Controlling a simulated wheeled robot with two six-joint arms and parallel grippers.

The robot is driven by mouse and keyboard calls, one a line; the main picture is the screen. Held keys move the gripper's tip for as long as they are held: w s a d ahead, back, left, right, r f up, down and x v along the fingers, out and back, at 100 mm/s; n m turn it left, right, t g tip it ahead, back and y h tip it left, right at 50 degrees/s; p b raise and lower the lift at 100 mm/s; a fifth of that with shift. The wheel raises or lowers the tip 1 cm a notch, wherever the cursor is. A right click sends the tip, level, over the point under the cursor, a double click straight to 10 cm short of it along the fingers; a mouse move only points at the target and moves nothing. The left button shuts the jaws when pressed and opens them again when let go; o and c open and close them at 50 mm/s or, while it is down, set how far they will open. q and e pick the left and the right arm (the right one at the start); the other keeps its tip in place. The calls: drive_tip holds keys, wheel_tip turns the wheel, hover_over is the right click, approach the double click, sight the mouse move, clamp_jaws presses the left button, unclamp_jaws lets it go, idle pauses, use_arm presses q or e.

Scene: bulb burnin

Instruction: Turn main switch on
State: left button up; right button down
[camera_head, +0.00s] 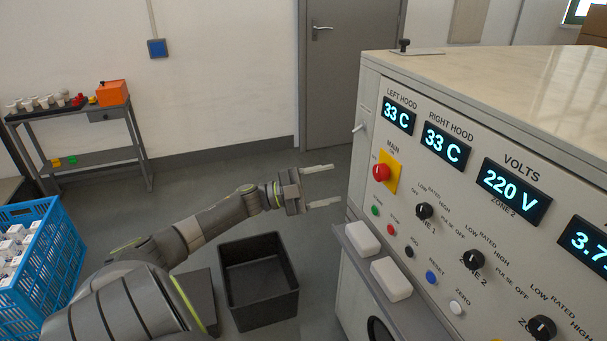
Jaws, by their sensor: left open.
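The main switch (382,172) is a red rotary knob on a yellow plate, under the word MAIN at the left of the grey control panel (462,178). Its exact position is too small to tell. My left gripper (320,187) is open and empty, its two fingers pointing right toward the panel's left edge. It is to the left of the main switch and apart from it. My right gripper is not in view.
Displays read 33 C, 33 C and 220 V. Black zone knobs (424,211) and small coloured buttons sit below. Two white blocks (391,279) rest on a ledge under the panel. A black bin (258,281) stands on the floor below my left arm. A blue crate (62,262) is far left.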

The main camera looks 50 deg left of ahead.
use_arm(q)
drive_tip(key=shift+v, duration=2.9)
